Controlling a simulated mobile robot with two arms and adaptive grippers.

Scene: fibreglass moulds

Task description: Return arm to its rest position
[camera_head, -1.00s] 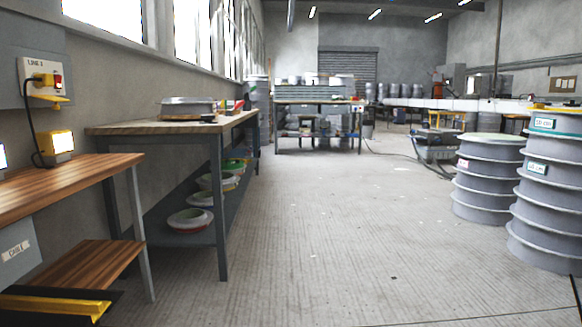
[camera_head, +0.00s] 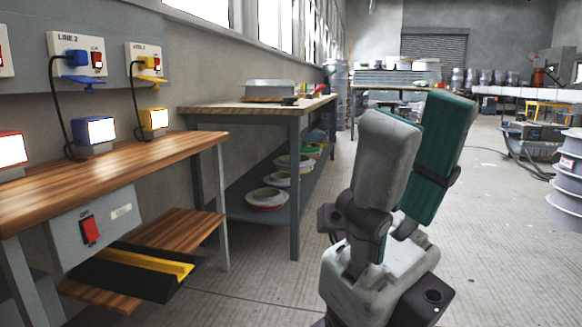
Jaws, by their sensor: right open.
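My right gripper (camera_head: 420,118) stands in the middle-right of the head view, with its fingers pointing up. One finger pad is pale grey and the other is teal. The fingers are apart and I see nothing held between them. The gripper's pale body and dark joints show at the bottom of the picture, over the floor. Most of the arm behind it is out of the picture. My left gripper does not show.
A wooden bench (camera_head: 130,163) at left carries a blue lamp box (camera_head: 95,133) and a yellow one (camera_head: 152,122), below wall outlets. A second workbench (camera_head: 250,108) stands behind, with moulds on its shelf. Stacked grey drums (camera_head: 568,185) stand at right. Open floor (camera_head: 490,240) lies between.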

